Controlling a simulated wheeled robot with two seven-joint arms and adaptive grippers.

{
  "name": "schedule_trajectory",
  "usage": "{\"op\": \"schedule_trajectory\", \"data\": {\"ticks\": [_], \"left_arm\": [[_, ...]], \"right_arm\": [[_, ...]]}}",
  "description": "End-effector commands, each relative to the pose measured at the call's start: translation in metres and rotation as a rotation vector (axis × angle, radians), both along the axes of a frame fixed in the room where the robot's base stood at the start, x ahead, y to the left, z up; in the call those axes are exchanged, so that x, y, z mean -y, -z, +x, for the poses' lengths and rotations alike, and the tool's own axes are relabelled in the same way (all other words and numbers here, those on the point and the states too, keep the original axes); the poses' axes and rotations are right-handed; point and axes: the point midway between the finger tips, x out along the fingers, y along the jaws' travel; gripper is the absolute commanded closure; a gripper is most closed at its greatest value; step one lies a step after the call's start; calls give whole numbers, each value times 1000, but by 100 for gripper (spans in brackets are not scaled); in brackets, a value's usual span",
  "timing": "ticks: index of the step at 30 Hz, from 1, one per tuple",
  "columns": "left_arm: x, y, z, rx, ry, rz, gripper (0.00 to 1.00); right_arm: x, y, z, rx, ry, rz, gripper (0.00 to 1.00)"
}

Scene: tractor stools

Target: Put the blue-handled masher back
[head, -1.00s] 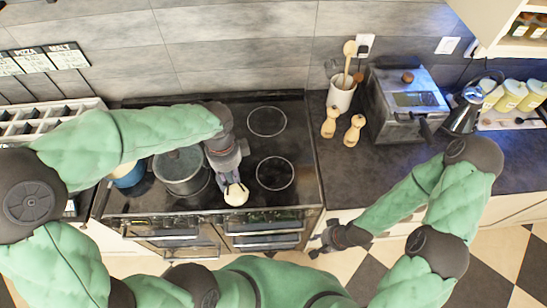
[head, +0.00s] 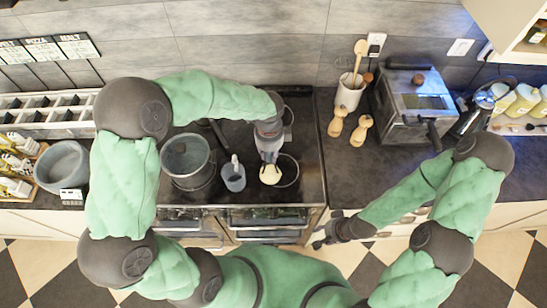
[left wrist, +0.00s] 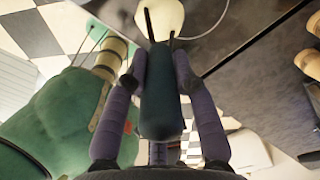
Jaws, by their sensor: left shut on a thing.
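The masher has a dark blue handle (left wrist: 160,95), seen between my fingers in the left wrist view. Its cream-coloured head (head: 270,174) shows below my left gripper (head: 268,156) in the head view. My left gripper is shut on the handle and holds the masher over the front right burner; the height above the hob is hard to judge. A white utensil pot (head: 349,94) with wooden utensils stands on the counter to the right. My right gripper (head: 320,238) is empty and appears open, low in front of the counter edge.
A large grey pot (head: 188,162) and a small grey cup (head: 233,178) with a light handle stand on the hob. Two wooden mills (head: 361,130) stand in front of the utensil pot. A metal appliance (head: 412,105) and kettle (head: 474,112) are further right.

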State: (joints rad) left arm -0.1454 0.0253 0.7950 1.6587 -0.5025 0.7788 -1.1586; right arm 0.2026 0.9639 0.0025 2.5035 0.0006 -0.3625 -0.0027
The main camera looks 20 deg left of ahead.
Motion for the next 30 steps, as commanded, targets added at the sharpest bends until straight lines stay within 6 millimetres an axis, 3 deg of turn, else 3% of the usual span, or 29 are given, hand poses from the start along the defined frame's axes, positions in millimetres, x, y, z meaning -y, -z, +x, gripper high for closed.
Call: {"op": "schedule_trajectory", "data": {"ticks": [8,16,28,29,30], "left_arm": [[8,15,11,0,0,0,100],[9,46,13,-1,-2,0,100],[9,52,13,1,0,0,100],[9,52,12,0,0,0,67],[9,52,12,0,0,0,56]], "right_arm": [[0,0,0,0,0,0,60],[0,-2,0,0,0,0,60],[0,1,0,0,0,0,60],[0,1,0,0,0,0,60],[0,1,0,0,0,0,60]]}}
